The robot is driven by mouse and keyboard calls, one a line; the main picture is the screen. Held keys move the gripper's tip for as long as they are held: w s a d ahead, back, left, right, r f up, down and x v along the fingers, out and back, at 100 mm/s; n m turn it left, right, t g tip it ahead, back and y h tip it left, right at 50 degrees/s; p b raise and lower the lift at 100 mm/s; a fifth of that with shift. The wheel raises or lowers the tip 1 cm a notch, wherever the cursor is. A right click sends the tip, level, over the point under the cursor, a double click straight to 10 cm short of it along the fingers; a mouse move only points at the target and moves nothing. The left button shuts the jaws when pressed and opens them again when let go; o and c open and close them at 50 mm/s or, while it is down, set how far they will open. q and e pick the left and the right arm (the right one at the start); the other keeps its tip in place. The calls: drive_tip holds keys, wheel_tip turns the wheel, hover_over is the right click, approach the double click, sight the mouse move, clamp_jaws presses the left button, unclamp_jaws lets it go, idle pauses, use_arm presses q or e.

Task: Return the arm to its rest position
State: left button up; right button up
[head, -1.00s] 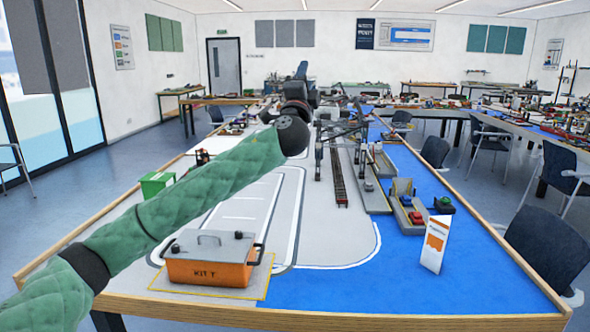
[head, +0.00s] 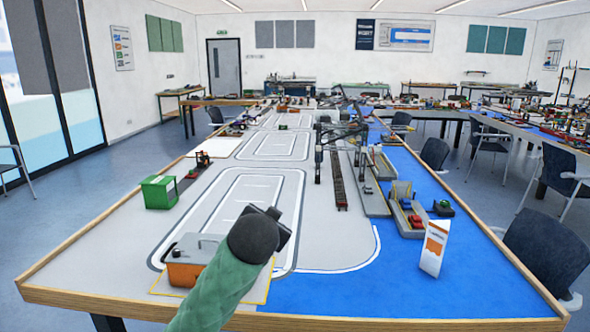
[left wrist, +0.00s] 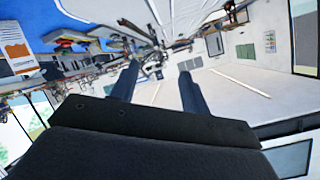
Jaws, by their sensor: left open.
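My left arm (head: 215,292), in a green padded sleeve, comes up from the bottom edge of the head view and ends in a dark wrist over the near part of the table. The wrist hides the left gripper's fingers there. In the left wrist view my left gripper (left wrist: 159,68) shows two dark fingers spread apart with nothing between them. The view is upside down and looks out over the table and room. My right arm and gripper are in neither view.
An orange kit box (head: 185,273) with a grey lid stands at the near left, partly hidden by my arm. A green container (head: 158,192), a gantry crane (head: 318,160) and an orange-white sign (head: 434,248) stand on the table (head: 400,322).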

use_arm(q)
drive_tip(key=s+a+f+n+g+p, duration=0.1)
drive_tip(key=s+a+f+n+g, duration=0.2)
drive_tip(key=s+f, duration=1)
drive_tip(key=s+a+f+n+g+p, duration=0.1)
drive_tip(key=s+a+f+g, duration=0.35)
drive_tip(key=s+f, duration=0.85)
drive_tip(key=s+f+g, duration=0.4)
drive_tip(key=s+f, duration=1.1)
drive_tip(key=s, duration=0.2)
drive_tip(key=shift+s+a+f+n+h+p, duration=0.2)
drive_tip(key=shift+f+n+h+p, duration=0.2)
drive_tip(key=shift+p, duration=0.05)
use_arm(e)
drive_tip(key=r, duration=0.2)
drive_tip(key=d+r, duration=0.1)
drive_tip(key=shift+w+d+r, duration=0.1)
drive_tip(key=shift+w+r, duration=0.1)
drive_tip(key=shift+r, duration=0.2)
